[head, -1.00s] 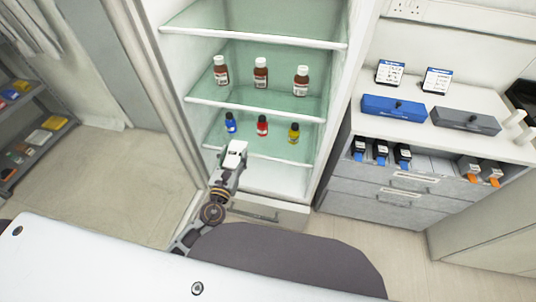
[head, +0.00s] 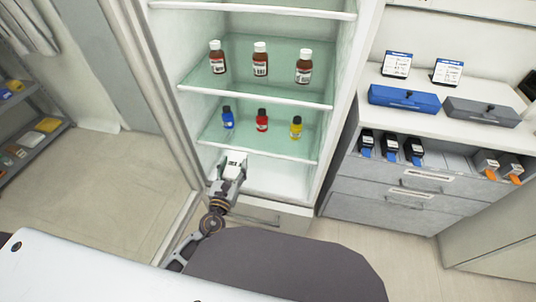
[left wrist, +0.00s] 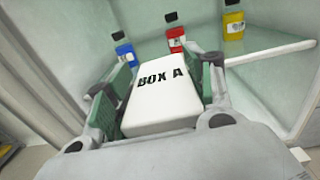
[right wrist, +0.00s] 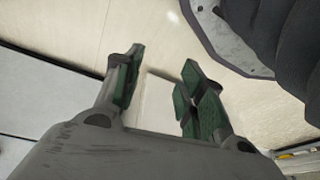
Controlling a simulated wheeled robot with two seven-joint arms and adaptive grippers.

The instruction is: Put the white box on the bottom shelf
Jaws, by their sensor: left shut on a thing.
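The white box (left wrist: 165,98), marked "BOX A", is held between the green pads of my left gripper (left wrist: 165,80). In the head view the white box (head: 236,157) shows at the tip of my left gripper (head: 234,164), in front of the open shelf unit. The bottom shelf (head: 270,183) of this unit is a white floor below the lower glass shelf, and the part in view is bare. My right gripper (right wrist: 158,88) shows only in its wrist view. Its fingers are apart with nothing between them, above the pale floor.
The lower glass shelf (head: 255,146) bears small blue (head: 228,117), red (head: 262,120) and yellow (head: 296,127) bottles. The upper glass shelf (head: 270,94) bears three brown bottles. A grey drawer cabinet (head: 400,200) stands to the right.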

